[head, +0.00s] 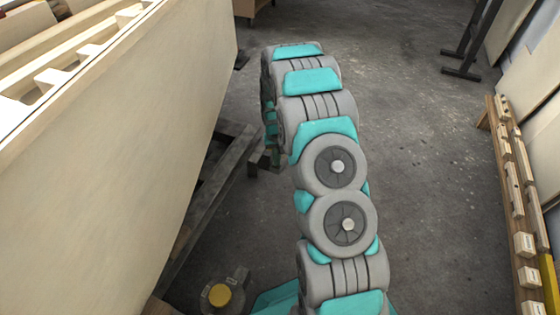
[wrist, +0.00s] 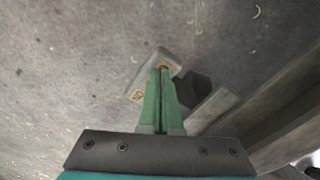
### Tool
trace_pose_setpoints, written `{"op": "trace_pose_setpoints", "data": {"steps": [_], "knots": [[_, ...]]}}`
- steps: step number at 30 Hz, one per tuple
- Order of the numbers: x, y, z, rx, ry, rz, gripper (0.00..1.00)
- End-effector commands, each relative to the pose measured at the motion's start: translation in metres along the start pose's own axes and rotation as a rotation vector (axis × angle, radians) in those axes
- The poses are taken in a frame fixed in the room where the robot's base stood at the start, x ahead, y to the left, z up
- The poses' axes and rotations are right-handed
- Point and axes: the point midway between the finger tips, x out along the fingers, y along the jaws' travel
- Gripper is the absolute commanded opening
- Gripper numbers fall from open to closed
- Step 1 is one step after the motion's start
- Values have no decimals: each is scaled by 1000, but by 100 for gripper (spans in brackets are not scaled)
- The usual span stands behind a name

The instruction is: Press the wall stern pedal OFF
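In the wrist view, my gripper (wrist: 162,72) points down at the floor with its two green fingers together and nothing seen between them. In the head view, my arm bends down beside the hull and mostly hides my gripper (head: 271,150). A round dark unit with a yellow button (head: 220,295) and a small tagged plate sits on the floor at the bottom. I cannot tell which is the wall stern pedal.
A big plywood hull (head: 110,150) fills the left, on timber supports (head: 215,190). A timber beam (wrist: 250,110) lies right of the fingers. A wooden rack with labelled blocks (head: 520,200) stands along the right. The grey concrete floor (head: 430,180) between is mostly clear.

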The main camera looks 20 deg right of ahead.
Motion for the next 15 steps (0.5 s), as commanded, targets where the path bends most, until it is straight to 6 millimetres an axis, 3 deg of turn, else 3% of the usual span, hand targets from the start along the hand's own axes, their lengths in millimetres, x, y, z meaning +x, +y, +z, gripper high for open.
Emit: {"op": "trace_pose_setpoints", "data": {"steps": [15], "knots": [[8, 0, 0, 0, 2, 0, 0]]}}
